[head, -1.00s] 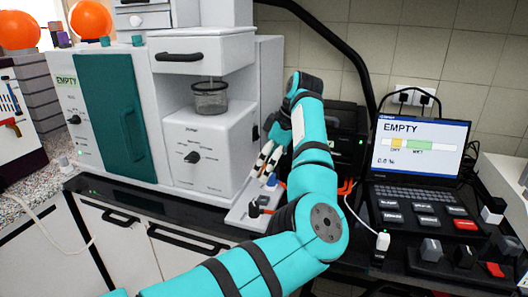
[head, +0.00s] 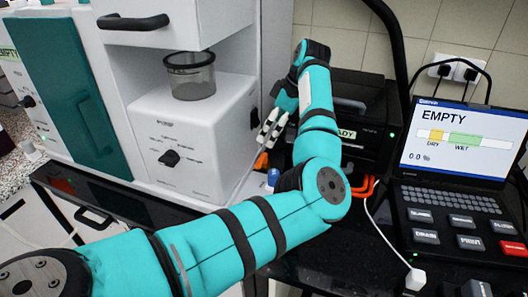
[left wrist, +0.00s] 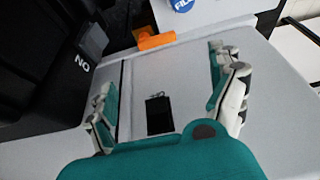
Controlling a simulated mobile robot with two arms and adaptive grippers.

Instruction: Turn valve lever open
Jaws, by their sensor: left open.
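An orange lever-like piece (head: 262,161) shows low beside the right side of the white machine, below my left gripper (head: 271,126). In the left wrist view the orange piece (left wrist: 155,40) lies beyond the fingertips, beside a round blue label (left wrist: 182,5). I cannot tell for certain that it is the valve lever. A black rectangular piece (left wrist: 159,114) on a pale panel shows between my open, empty fingers (left wrist: 160,70). No contact with the orange piece shows. My forearm hides part of this area in the head view. My right gripper is out of view.
The white machine (head: 190,135) with a clear cup (head: 190,75) stands left of my gripper. A black device (head: 355,120) stands close on the right. A laptop (head: 460,145) reads EMPTY, with a button panel in front. Orange and white cables run near my elbow.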

